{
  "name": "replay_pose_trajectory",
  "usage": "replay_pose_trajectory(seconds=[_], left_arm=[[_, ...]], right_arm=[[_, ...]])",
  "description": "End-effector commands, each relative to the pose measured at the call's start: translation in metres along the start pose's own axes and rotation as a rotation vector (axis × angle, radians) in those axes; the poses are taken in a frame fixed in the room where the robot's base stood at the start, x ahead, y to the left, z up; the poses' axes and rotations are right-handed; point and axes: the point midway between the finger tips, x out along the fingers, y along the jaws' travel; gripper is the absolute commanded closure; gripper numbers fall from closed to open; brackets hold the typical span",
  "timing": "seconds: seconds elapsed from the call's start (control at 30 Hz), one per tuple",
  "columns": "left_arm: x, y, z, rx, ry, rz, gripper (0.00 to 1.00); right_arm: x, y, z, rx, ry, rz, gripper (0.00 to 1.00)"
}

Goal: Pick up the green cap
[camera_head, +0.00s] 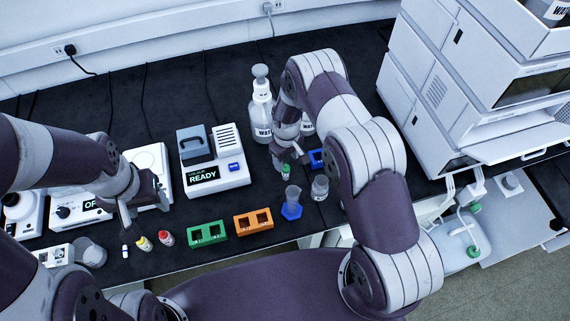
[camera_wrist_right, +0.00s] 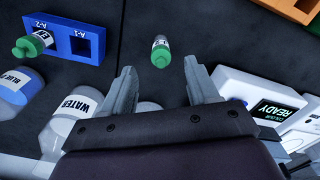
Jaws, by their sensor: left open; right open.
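A small vial with a green cap (camera_wrist_right: 160,60) stands on the dark bench. In the head view, the green cap (camera_head: 286,168) shows just below my right gripper (camera_head: 287,155). In the right wrist view, my right gripper (camera_wrist_right: 160,72) is open and empty, with the capped vial ahead of the gap between its fingertips, apart from both. A second green-capped vial (camera_wrist_right: 36,43) sits in the blue rack (camera_wrist_right: 88,46) at the left of that view. My left gripper (camera_head: 142,203) is open and empty above the bench at the left.
The blue rack (camera_head: 317,158) is right of my right gripper. Water bottles (camera_head: 262,105) stand behind it. The READY device (camera_head: 213,165) is left.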

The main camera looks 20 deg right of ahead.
Motion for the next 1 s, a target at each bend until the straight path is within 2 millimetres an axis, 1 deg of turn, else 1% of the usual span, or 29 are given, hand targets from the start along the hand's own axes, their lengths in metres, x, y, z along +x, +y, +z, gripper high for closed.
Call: replay_pose_trajectory(seconds=[0.03, 0.13, 0.2, 0.3, 0.43, 0.47, 0.5, 0.57, 0.6, 0.63, 1.0], left_arm=[[-0.012, 0.0, -0.002, 0.0, 0.001, 0.0, 0.43], [-0.017, 0.0, -0.002, 0.0, 0.001, 0.0, 0.43], [-0.018, 0.0, -0.002, 0.0, 0.001, 0.0, 0.43], [-0.017, 0.0, -0.002, 0.0, 0.001, 0.0, 0.43], [-0.017, 0.0, -0.002, 0.0, 0.001, 0.0, 0.43], [-0.017, 0.0, -0.002, 0.0, 0.001, 0.0, 0.43], [-0.016, 0.0, -0.002, 0.0, 0.001, 0.0, 0.43], [-0.016, 0.0, -0.002, 0.0, 0.001, 0.0, 0.43], [-0.016, 0.0, -0.002, 0.0, 0.001, 0.0, 0.43], [-0.017, 0.0, -0.002, 0.0, 0.001, 0.0, 0.43], [-0.014, 0.0, -0.002, 0.0, 0.001, 0.0, 0.43]], right_arm=[[0.004, -0.002, 0.0, -0.001, -0.004, -0.001, 0.41], [0.023, -0.003, -0.001, 0.0, -0.003, -0.001, 0.41], [0.032, -0.003, -0.001, 0.0, -0.001, 0.0, 0.41], [0.037, -0.003, -0.001, 0.0, 0.0, 0.001, 0.41], [0.037, -0.003, -0.001, 0.001, 0.0, 0.001, 0.41], [0.037, -0.003, -0.001, 0.001, 0.0, 0.001, 0.44], [0.037, -0.003, -0.001, 0.001, 0.0, 0.001, 0.57], [0.037, -0.003, -0.001, 0.001, 0.0, 0.001, 0.77], [0.037, -0.003, -0.001, 0.001, 0.0, 0.001, 0.9], [0.037, -0.003, -0.001, 0.001, 0.0, 0.001, 0.99], [0.034, -0.002, -0.002, 0.001, 0.001, 0.001, 1.0]])
